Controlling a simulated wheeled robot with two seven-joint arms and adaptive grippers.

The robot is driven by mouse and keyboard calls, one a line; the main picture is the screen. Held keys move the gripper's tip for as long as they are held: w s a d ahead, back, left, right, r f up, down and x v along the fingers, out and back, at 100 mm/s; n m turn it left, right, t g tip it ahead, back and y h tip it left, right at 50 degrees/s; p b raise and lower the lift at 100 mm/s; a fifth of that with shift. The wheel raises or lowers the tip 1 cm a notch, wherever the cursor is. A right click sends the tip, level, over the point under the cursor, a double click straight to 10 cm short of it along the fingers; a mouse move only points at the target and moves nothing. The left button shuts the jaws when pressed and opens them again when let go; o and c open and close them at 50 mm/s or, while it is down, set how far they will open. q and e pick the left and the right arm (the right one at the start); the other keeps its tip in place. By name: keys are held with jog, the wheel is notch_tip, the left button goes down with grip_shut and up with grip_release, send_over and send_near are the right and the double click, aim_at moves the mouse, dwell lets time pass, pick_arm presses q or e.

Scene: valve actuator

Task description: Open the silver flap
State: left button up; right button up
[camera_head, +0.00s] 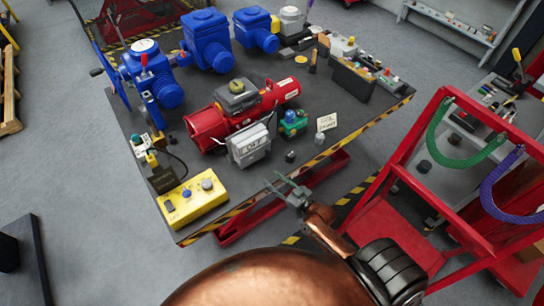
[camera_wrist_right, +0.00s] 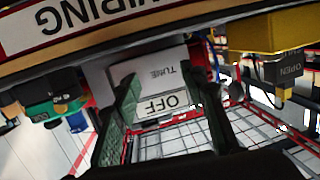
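The silver flap (camera_head: 249,145) is the light grey box-like cover with a dark printed label, on the near side of the red valve actuator (camera_head: 212,122). In the right wrist view the silver flap (camera_wrist_right: 150,72) shows upside-down lettering and "OFF". My right gripper (camera_head: 280,187) is below and right of the flap in the head view, near the table's front edge, and appears apart from it. In the right wrist view its two dark green fingers (camera_wrist_right: 168,95) are spread apart with nothing held, framing the flap. My left gripper is out of view.
A yellow control box (camera_head: 192,201) sits at the table's near left corner. A small blue-green device (camera_head: 293,123) and a white sign (camera_head: 327,122) stand right of the flap. Blue actuators (camera_head: 207,42) line the back. A red cart frame (camera_head: 404,165) stands at right.

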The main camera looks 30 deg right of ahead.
aim_at(270, 154)
jog(key=d, duration=0.1)
jog(key=w+d+r+m+t+h, duration=0.1)
jog(key=d, duration=0.1)
jog(key=w+d+t, duration=0.1)
jog(key=d, duration=0.1)
jog(key=shift+d+r+h, duration=0.1)
jog(key=shift+r+h, duration=0.2)
jog(key=shift+h, duration=0.1)
jog(key=shift+w+d+r+m, duration=0.1)
jog(key=shift+w+d+m, duration=0.05)
jog(key=shift+w+m, duration=0.2)
jog(key=w, duration=0.7)
jog(key=shift+a+p, duration=0.3)
jog(key=shift+c, duration=0.7)
grip_shut()
